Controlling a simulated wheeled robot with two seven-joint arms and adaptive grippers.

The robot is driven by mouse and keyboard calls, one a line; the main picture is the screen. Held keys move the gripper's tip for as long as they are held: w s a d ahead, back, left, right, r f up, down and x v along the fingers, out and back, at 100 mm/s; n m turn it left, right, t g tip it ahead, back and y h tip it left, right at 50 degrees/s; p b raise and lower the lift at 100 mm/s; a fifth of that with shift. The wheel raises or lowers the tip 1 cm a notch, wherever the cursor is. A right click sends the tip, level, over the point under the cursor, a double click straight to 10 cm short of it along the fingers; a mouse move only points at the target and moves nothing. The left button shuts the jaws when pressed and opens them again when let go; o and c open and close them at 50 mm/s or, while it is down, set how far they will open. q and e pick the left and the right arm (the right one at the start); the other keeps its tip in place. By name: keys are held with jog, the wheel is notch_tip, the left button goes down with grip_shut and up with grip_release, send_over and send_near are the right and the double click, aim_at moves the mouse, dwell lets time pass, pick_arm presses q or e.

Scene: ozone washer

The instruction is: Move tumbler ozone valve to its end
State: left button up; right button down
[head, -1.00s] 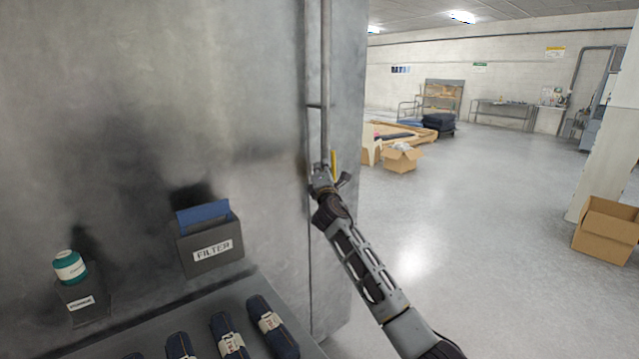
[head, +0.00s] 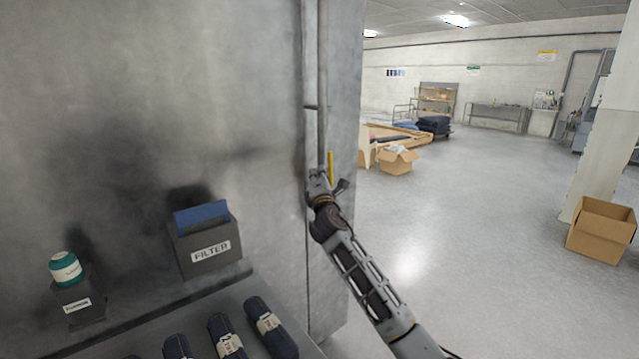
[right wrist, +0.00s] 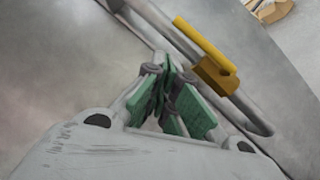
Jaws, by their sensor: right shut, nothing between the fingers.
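The ozone valve has a yellow lever (head: 331,166) on a vertical grey pipe (head: 322,70) at the right edge of the metal machine wall. In the right wrist view the yellow lever (right wrist: 205,45) and its brass body (right wrist: 215,75) sit on the pipe, the lever lying roughly along it. My right gripper (head: 318,178) is at the valve, just left of the lever. In the right wrist view its green-padded fingers (right wrist: 168,85) are shut and empty, close beside the brass body; I cannot tell whether they touch it. My left gripper is not in view.
A filter box (head: 205,243), a green-and-white spool (head: 66,269) and a shelf with several rolled denim bundles (head: 270,325) are at the lower left. Cardboard boxes (head: 601,230) stand on the floor. Open floor lies right of the machine.

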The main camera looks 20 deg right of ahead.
jog(key=shift+r+b+v, duration=0.15)
jog(key=shift+r+v, duration=0.05)
jog(key=shift+v, duration=0.7)
jog(key=shift+r+b+v, duration=0.1)
jog(key=shift+r+v, duration=0.05)
jog(key=shift+v, duration=0.75)
jog(key=shift+r+b+v, duration=0.15)
jog(key=shift+r+v, duration=0.05)
jog(key=shift+v, duration=0.65)
jog(key=shift+s+a, duration=0.15)
